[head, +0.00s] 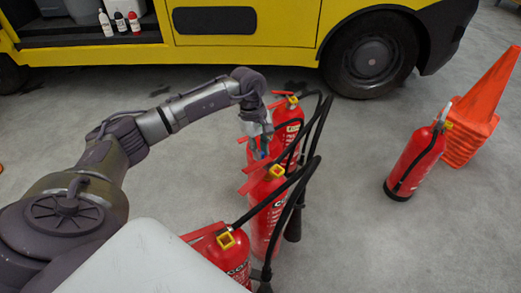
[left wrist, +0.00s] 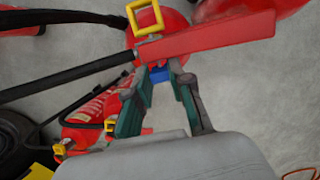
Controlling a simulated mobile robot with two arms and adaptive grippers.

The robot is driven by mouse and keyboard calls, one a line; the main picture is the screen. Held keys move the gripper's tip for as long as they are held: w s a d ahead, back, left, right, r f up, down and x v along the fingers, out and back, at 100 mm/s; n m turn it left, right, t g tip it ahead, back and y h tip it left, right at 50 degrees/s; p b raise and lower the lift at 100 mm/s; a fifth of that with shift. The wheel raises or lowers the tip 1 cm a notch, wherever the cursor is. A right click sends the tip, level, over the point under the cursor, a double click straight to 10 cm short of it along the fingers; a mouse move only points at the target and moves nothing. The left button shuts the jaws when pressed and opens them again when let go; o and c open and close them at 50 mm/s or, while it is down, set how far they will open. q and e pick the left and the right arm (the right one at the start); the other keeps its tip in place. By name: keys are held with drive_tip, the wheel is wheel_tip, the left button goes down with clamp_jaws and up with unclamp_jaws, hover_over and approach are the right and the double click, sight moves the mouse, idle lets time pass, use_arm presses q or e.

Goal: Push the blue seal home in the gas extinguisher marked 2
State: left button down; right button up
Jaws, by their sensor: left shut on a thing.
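In the left wrist view the gripper's fingertips (left wrist: 162,78) are closed around a small blue seal (left wrist: 160,75) just under the red lever (left wrist: 210,37). A yellow square tag (left wrist: 145,16) sits beside that lever. The lever partly covers the seal, and I cannot tell how far in it sits. I cannot read a number 2 on this extinguisher. My right gripper is not in view.
Another extinguisher (head: 290,130) stands behind and one (head: 228,262) in front, with black hoses close on the right. A lone extinguisher (head: 415,162) and orange cones (head: 480,110) stand at right. A yellow truck (head: 245,30) is at the back. Floor between is clear.

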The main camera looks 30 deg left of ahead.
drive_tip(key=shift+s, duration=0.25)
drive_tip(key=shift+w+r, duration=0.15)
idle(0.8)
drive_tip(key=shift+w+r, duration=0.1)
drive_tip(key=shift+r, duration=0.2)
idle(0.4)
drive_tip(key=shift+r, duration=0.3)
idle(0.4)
